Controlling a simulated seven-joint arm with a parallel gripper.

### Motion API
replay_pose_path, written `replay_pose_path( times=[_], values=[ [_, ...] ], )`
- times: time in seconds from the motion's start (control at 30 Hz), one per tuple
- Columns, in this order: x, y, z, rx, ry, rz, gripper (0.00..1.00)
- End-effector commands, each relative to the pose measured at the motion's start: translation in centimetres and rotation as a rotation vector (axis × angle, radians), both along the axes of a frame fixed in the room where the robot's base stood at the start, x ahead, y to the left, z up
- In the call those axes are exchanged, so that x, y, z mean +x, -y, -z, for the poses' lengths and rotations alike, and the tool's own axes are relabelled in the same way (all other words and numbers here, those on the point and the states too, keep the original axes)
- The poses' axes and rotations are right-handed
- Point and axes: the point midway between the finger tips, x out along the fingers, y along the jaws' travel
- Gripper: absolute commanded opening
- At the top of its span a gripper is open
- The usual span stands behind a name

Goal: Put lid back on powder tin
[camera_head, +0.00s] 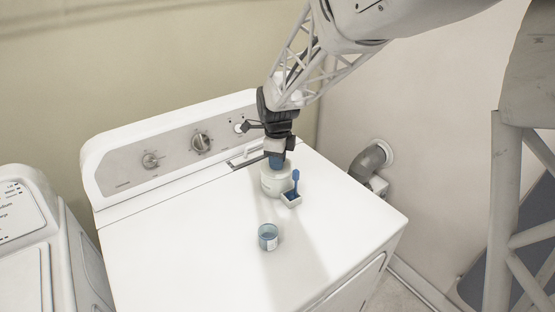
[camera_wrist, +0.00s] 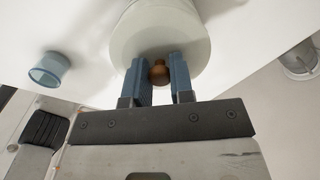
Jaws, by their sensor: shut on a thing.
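The powder tin (camera_head: 274,183) is a pale round container standing on top of the white machine, toward its back right. My gripper (camera_head: 276,164) points down directly over it. In the wrist view my gripper's two blue fingers (camera_wrist: 159,62) are shut on the brown knob (camera_wrist: 159,73) of the lid. The lid (camera_wrist: 135,40) shows as a pale round disc beyond the fingers. It is at the top of the tin, but I cannot tell whether it is seated or slightly above. The tin's opening is hidden.
A small white holder (camera_head: 291,201) with a blue-handled tool (camera_head: 295,182) stands close to the right of the tin. A clear blue cup (camera_head: 267,237) stands nearer the front; it also shows in the wrist view (camera_wrist: 48,69). The control panel (camera_head: 178,146) rises behind. The machine top's left side is clear.

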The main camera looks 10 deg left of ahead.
Motion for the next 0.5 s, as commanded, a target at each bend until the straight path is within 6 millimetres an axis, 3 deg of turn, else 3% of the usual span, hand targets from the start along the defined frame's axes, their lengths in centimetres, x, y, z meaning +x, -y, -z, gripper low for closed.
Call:
replay_pose_path(
  times=[0.2, 0.23, 0.4, 0.5],
  values=[
    [0.00, 0.00, -0.02, 0.000, 0.000, 0.000, 0.00],
    [0.00, 0.00, -0.01, 0.000, 0.000, 0.000, 0.27],
    [-0.01, 0.00, -0.02, 0.000, 0.000, 0.000, 0.52],
    [0.00, 0.00, -0.02, 0.000, 0.000, 0.000, 0.52]
  ],
)
